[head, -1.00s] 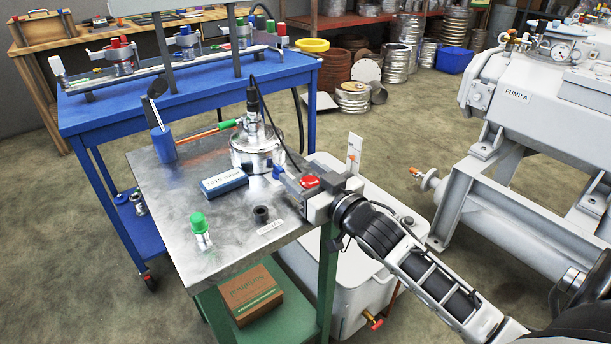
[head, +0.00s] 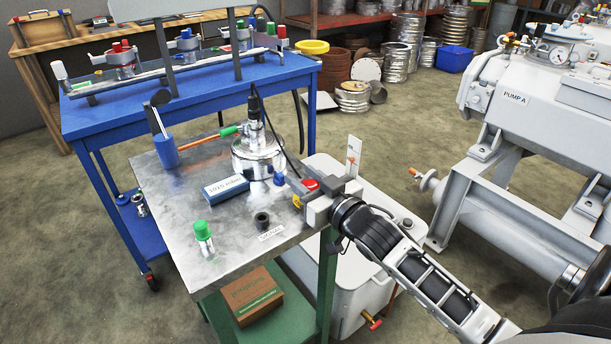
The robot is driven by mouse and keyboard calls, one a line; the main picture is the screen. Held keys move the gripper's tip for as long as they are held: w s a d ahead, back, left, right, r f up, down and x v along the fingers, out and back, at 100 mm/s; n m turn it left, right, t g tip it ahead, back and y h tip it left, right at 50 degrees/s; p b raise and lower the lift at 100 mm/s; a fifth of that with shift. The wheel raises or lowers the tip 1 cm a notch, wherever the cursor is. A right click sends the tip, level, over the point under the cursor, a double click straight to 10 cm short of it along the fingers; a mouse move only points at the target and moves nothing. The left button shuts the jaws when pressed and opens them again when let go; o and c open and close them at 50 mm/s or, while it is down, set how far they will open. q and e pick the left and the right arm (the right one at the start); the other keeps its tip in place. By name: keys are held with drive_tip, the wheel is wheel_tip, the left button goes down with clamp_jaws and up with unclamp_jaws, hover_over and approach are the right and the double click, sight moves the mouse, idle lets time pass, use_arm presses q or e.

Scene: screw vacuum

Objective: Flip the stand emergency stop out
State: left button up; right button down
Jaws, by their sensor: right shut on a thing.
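The emergency stop shows as a red button (head: 311,184) with a small yellow part (head: 297,201) beside it, at the right edge of the metal-topped stand (head: 185,232). My right gripper (head: 302,189) comes in from the lower right and is shut on the emergency stop. The fingers and gripper body hide most of its housing, and I cannot tell its exact tilt. My left gripper is out of view.
A blue bench (head: 100,113) is behind; Pump A (head: 525,110) is at right.

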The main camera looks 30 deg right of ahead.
drive_tip(key=c, duration=0.9)
unclamp_jaws()
drive_tip(key=shift+r, duration=0.4)
drive_tip(key=shift+f, duration=0.1)
drive_tip(key=shift+s+f, duration=0.1)
drive_tip(key=shift+s, duration=0.4)
drive_tip(key=s, duration=1)
drive_tip(key=s+d, duration=0.1)
drive_tip(key=s, duration=0.4)
drive_tip(key=shift+d, duration=0.1)
drive_tip(key=shift+w, duration=0.1)
